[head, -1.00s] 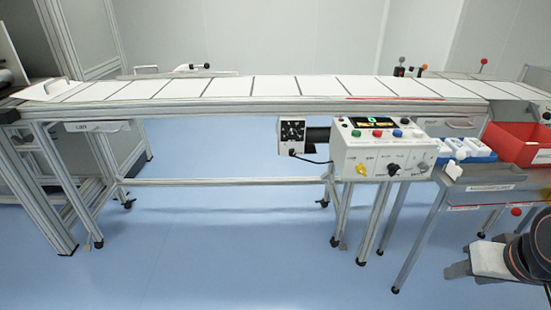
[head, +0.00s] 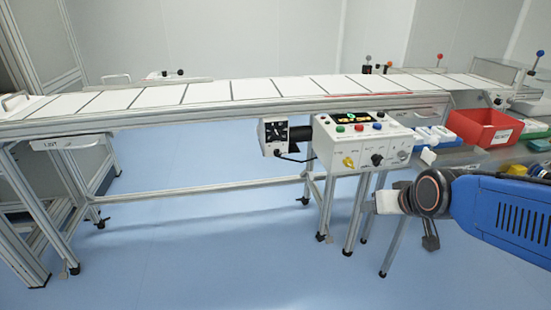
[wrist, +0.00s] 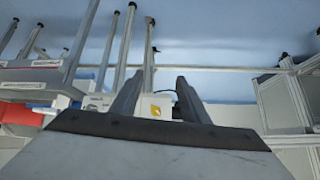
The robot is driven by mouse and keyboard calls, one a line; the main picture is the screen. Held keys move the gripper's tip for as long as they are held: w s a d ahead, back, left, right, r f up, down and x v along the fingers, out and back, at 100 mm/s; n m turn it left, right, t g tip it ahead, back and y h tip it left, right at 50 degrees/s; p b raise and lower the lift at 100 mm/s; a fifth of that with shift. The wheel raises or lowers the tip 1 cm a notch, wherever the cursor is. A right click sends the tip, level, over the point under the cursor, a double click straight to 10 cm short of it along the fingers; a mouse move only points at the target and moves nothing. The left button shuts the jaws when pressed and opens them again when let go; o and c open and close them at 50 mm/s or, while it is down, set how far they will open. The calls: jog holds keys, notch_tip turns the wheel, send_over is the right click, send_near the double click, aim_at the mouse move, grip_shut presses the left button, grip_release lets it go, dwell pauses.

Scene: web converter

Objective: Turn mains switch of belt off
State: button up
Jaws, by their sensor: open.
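The belt's white control box (head: 365,146) hangs below the right half of the conveyor. Its front has a yellow knob (head: 348,161), a black knob (head: 377,159) and a grey knob (head: 402,154); the labels are too small to read, so I cannot tell which is the mains switch. Green, red and blue buttons and a lit display (head: 351,116) are on top. My gripper (head: 371,204) is below and in front of the box, apart from it. In the wrist view its fingers (wrist: 160,77) are open and empty, with the yellow knob (wrist: 156,111) seen between them.
The conveyor belt (head: 220,92) runs across the view. A motor unit (head: 274,136) with a cable is left of the box. A red bin (head: 485,126) and white parts (head: 434,134) are on the right-hand table. Open floor (head: 200,245) lies in front.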

jog(key=w+a+f+t+y, duration=0.1)
jog(key=w+a+f+t, duration=0.1)
jog(key=w+a, duration=0.6)
jog(key=n+t+y, duration=0.2)
jog(key=t, duration=0.5)
send_near(278, 154)
jog(key=x, duration=0.8)
jog(key=shift+w, duration=0.1)
grip_shut()
